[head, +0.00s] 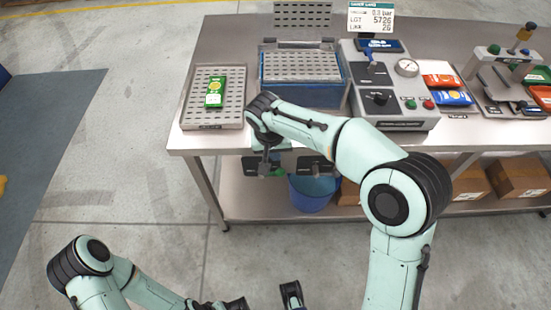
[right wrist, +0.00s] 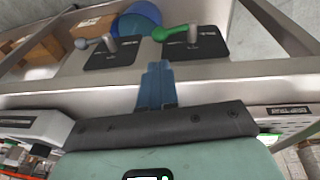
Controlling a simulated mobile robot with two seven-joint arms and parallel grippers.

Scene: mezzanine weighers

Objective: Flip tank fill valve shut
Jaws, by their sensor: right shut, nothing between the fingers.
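Two valves on black plates sit under the bench's front edge. In the right wrist view, one has a green lever (right wrist: 174,33) and the other a lever with a blue-grey end (right wrist: 82,44). Both levers point left from their grey posts. The plate labels are too small to read, so I cannot tell which is the fill valve. My right gripper (right wrist: 155,70) is shut and empty, apart from both levers; in the head view (head: 266,168) it is by the left plate. A blue tank (head: 300,96) holds a perforated basket. My left gripper (head: 234,304) is low, its jaws unclear.
The steel bench (head: 172,136) carries a perforated tray (head: 190,110) with a green packet (head: 214,90), and a grey control unit (head: 405,112). Below are a blue bucket (head: 312,194) and cardboard boxes (head: 518,178).

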